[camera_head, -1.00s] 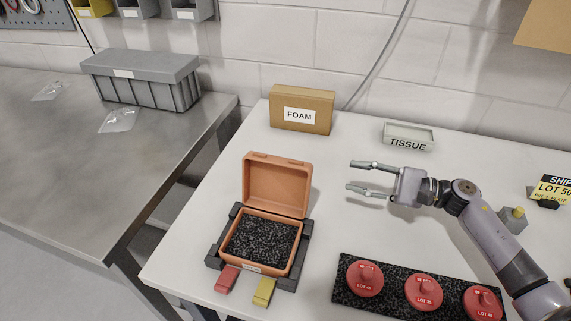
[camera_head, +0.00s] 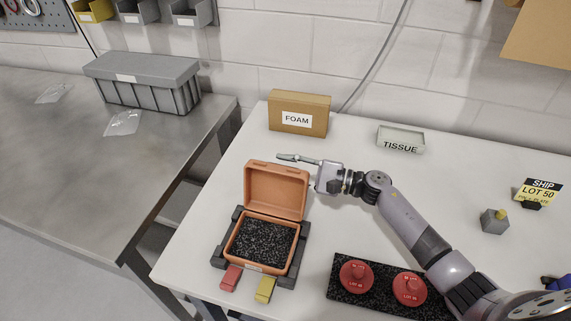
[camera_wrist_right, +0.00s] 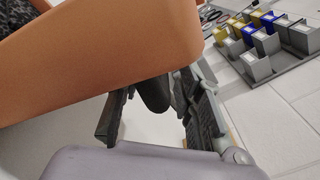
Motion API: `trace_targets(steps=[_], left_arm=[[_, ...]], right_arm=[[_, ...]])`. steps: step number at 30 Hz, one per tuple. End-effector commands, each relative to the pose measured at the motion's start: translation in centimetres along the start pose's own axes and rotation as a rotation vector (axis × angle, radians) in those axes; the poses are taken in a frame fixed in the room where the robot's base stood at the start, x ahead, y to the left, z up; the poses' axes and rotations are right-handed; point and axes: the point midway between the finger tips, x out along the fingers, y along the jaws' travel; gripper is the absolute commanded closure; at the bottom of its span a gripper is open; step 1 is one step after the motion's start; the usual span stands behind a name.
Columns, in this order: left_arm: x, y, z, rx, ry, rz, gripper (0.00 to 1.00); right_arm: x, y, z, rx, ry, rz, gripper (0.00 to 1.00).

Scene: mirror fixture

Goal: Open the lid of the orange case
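The orange case (camera_head: 283,258) sits in a dark cradle on the white table, with speckled dark foam inside. Its lid (camera_head: 276,191) stands raised at the back, leaning slightly backward. My right gripper (camera_head: 296,162) is at the lid's upper right corner, partly behind it. One finger shows above the lid's top edge; the other is hidden by the lid in the head view. In the right wrist view the lid (camera_wrist_right: 120,50) fills the upper left, and the two fingers (camera_wrist_right: 155,105) are apart, close to its edge. Contact cannot be told. My left gripper is not in view.
A red tab (camera_head: 231,276) and a yellow tab (camera_head: 265,289) lie before the case. A FOAM box (camera_head: 299,101) and TISSUE box (camera_head: 401,142) stand behind. Red lot pieces (camera_head: 356,276) sit on a dark speckled strip (camera_head: 342,303) at front right.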

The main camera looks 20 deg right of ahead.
Motion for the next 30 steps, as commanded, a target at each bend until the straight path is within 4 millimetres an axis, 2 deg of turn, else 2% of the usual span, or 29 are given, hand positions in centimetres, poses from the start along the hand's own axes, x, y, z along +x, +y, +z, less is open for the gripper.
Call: trace_targets(steps=[9,24,30], left_arm=[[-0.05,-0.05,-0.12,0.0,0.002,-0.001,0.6],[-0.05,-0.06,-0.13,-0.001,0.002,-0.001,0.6],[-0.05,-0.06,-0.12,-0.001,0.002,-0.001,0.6]], right_arm=[[0.27,0.03,0.01,0.0,-0.001,0.0,0.68],[0.22,0.01,0.02,0.0,-0.001,0.0,1.0],[0.22,0.0,0.02,0.001,-0.001,0.0,1.0]])
